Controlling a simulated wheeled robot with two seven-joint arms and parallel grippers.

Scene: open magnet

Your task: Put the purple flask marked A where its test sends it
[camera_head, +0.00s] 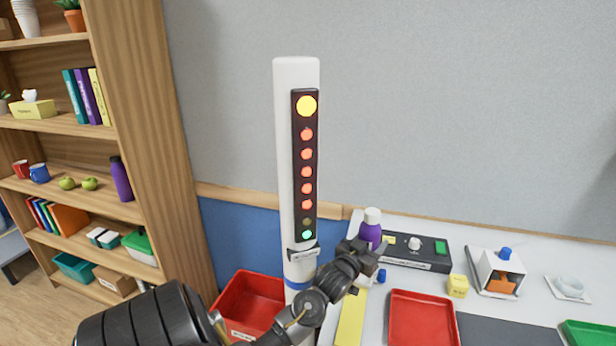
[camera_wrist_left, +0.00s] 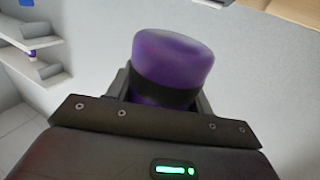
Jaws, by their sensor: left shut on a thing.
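A purple flask with a white cap (camera_head: 371,233) shows in the head view at the table's back left edge, just behind my left gripper (camera_head: 367,258). In the left wrist view, the jaws of my left gripper (camera_wrist_left: 160,98) are shut on a purple, rounded body with a dark band (camera_wrist_left: 172,60). This appears to be the flask; no letter A is readable on it. A black device with a green button (camera_head: 415,251) stands to the right of the flask. My right gripper is not in view.
A tall white column (camera_head: 284,150) with a strip of lights stands left of the table. A red bin (camera_head: 247,300) is low beside it. On the table are a red tray (camera_head: 420,320), a yellow cube (camera_head: 457,286), a white holder (camera_head: 490,270) and a green tray (camera_head: 590,335).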

